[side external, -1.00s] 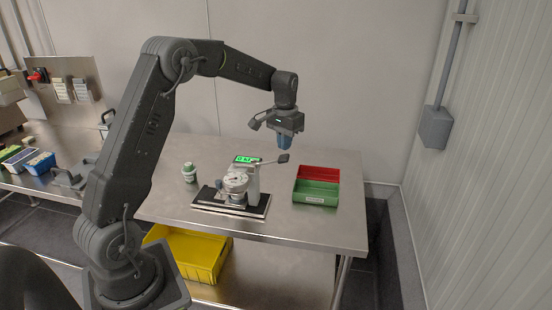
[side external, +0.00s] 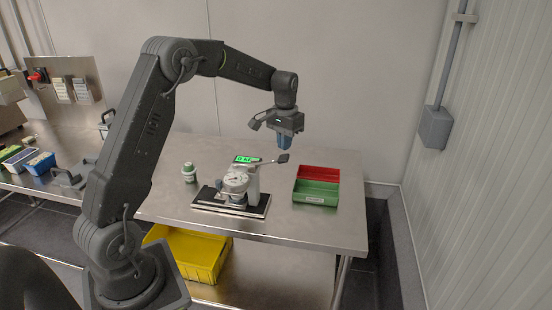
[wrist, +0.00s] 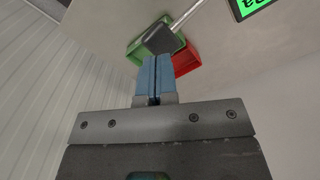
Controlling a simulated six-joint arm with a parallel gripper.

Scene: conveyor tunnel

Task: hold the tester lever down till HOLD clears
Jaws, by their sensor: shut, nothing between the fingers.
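The tester (side external: 238,187) stands on a black-edged base plate on the steel table, with a round dial, a white column and a lit green display (side external: 246,160). Its lever runs right from the column and ends in a dark paddle (side external: 283,158), raised above the table. My gripper (side external: 285,149) points down with its blue fingers shut and empty, just above the paddle. In the wrist view, the finger tips (wrist: 158,58) overlap the near edge of the paddle (wrist: 160,39); I cannot tell whether they touch. The display (wrist: 250,6) is cut off there, and its text is unreadable.
A red bin (side external: 319,173) and a green bin (side external: 316,198) stand right of the tester. A yellow crate (side external: 190,255) is below the table. The bare wall is behind.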

